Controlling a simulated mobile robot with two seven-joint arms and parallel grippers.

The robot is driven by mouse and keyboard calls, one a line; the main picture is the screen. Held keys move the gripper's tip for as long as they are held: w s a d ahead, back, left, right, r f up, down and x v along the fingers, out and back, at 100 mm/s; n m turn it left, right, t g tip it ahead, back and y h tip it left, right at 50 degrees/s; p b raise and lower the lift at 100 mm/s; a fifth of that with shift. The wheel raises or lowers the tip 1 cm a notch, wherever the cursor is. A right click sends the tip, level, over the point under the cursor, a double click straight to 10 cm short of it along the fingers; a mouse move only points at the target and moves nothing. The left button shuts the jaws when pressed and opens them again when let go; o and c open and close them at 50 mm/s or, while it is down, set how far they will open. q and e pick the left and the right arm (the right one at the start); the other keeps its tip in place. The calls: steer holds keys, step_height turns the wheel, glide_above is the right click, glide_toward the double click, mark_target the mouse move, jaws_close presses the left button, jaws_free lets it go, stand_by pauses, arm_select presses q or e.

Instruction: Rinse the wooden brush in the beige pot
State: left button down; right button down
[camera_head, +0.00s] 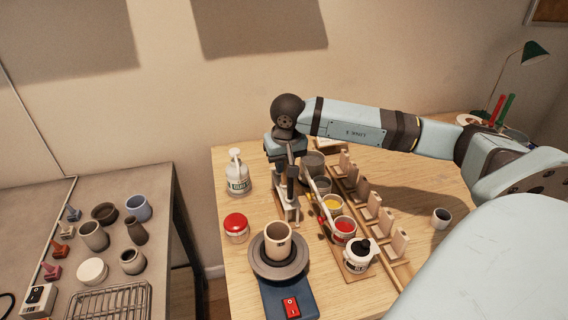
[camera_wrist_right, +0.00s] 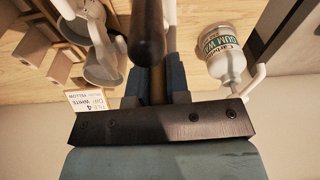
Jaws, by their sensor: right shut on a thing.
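My right gripper (camera_head: 290,190) points down over the wooden table, left of the row of paint cups. It is shut on the wooden brush (camera_head: 291,172), a dark upright stick between the fingers. In the right wrist view the brush (camera_wrist_right: 142,35) runs up from between the jaws; its lower end is hard to make out. A beige pot (camera_head: 278,248) stands upright on a dark potter's wheel (camera_head: 262,270), in front of the gripper and apart from it. My left gripper is not in view.
Cups of yellow (camera_head: 332,204) and red (camera_head: 344,227) paint stand right of the gripper, beside a wooden rack (camera_head: 372,208). A gum bottle (camera_head: 238,178) and a red-lidded jar (camera_head: 236,225) stand left. Grey pots (camera_head: 313,161) are behind. The table's right part is mostly clear.

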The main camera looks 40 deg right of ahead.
steer(key=c, duration=1)
jaws_free()
steer(key=shift+f, duration=0.1)
step_height(320, 180, up, 3)
steer(key=shift+s+f, duration=0.15)
arm_select(q)
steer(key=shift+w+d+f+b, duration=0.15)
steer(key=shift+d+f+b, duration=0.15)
steer(key=shift+b, duration=0.2)
arm_select(e)
steer(key=r, duration=0.3)
steer(key=s+r, duration=0.1)
steer(key=r, duration=0.7)
steer(key=shift+s+a, duration=0.3)
steer(key=shift+a, duration=0.1)
